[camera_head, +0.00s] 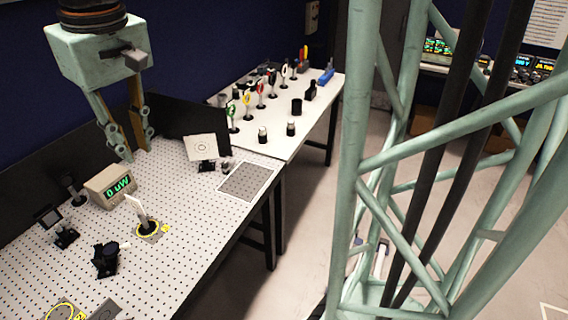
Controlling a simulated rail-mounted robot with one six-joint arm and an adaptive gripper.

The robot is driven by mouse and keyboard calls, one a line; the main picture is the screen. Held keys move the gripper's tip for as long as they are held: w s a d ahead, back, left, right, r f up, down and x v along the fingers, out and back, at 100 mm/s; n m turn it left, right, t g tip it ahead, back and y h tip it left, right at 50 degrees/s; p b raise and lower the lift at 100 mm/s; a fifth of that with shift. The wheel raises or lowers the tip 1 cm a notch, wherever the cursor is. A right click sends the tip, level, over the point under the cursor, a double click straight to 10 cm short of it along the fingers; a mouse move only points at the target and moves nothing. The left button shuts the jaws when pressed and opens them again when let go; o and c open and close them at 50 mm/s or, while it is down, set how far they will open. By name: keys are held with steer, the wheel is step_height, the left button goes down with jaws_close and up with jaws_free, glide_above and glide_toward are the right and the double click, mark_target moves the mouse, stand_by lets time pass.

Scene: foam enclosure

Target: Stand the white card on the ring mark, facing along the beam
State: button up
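A small white card (135,207) on a dark post stands on the table, tilted in the picture and seen at a steep angle. Its base is within or on a yellow ring mark (148,230); I cannot tell how well it is centred. Another yellow ring mark (60,311) shows at the bottom left, partly cut off by the frame. A larger white plate with a printed circle target (201,147) stands on a black mount further back. My gripper (134,155) hangs above the back of the table, fingers down, apart from the card. A gap shows between its fingertips, with nothing visible in it.
A power meter (110,187) reading 0 uW stands left of the card. Black optic mounts (105,258) stand nearby. A grey mat (246,181) lies at the table's right edge. A white side table (277,147) holds several coloured optics. My green lattice column blocks the right side.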

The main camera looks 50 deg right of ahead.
steer(key=s+r+m+t, duration=0.1)
steer(key=s+r, duration=0.1)
steer(key=s, duration=2.4)
steer(key=shift+s+r+t, duration=0.15)
steer(key=shift+s+t, duration=0.15)
steer(key=shift+t, duration=0.1)
steer(key=shift+s, duration=0.1)
steer(key=shift+f+b, duration=0.9)
steer(key=shift+b, duration=0.2)
steer(key=shift+a, duration=0.1)
